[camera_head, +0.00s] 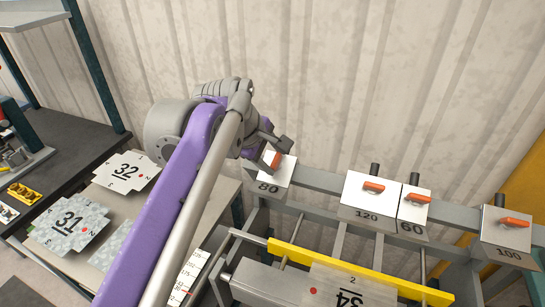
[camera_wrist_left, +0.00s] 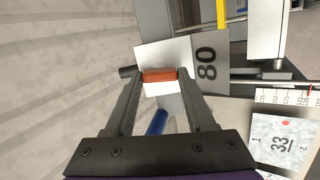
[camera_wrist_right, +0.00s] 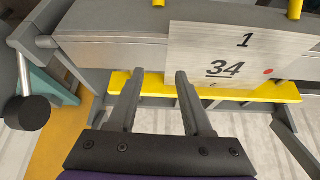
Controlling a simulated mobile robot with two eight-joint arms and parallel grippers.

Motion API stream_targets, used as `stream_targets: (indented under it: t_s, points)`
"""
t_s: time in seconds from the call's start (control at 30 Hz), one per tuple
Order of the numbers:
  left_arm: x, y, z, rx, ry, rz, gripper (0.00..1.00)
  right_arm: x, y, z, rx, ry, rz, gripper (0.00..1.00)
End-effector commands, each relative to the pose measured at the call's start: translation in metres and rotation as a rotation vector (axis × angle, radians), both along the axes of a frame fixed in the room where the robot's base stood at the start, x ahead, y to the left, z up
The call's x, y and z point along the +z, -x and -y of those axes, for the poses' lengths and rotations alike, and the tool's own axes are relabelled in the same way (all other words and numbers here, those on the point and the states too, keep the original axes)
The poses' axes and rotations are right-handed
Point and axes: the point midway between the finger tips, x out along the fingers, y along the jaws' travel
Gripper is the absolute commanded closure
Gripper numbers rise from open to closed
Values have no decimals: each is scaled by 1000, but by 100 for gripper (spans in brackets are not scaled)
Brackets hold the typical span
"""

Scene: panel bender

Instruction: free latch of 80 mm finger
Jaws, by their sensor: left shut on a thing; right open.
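The 80 mm finger (camera_head: 270,186) is a white-topped block marked 80 on the grey rail, left of the other fingers. Its orange latch (camera_head: 273,159) is on top. My left gripper (camera_head: 271,154) is at this latch. In the left wrist view the latch (camera_wrist_left: 158,75) lies between the fingertips of my left gripper (camera_wrist_left: 158,77), which are shut on it. The 80 face (camera_wrist_left: 205,64) shows to the right of it. My right gripper (camera_wrist_right: 156,75) is open and empty in the right wrist view, in front of the sheet marked 34 (camera_wrist_right: 235,52).
Fingers 120 (camera_head: 367,215), 60 (camera_head: 411,228) and 100 (camera_head: 509,252) stand along the rail (camera_head: 322,181) to the right, each with an orange latch. A yellow bar (camera_head: 350,270) runs in front. Sheets 31 (camera_head: 70,224) and 32 (camera_head: 126,171) lie on a table at left. A corrugated wall stands behind.

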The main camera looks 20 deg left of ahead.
Motion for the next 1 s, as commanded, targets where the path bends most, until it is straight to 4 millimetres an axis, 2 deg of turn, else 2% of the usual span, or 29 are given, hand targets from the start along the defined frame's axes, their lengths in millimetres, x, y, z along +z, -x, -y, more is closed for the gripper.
stream_targets:
  t_s: [0.3, 0.83, 0.87, 1.0]
  points:
    - [0, 1, 0, 95, 58, 4, 100, -2, 1, 0, 0, 0, -2, 50]
    - [0, 1, 0, 112, 69, 4, 100, -2, 1, 0, 0, 0, -2, 50]
    - [0, 1, 0, 112, 69, 4, 40, -2, 1, 0, 0, 0, -2, 50]
    - [0, 1, 0, 112, 68, 4, 15, -2, 1, 0, 0, 0, -2, 50]
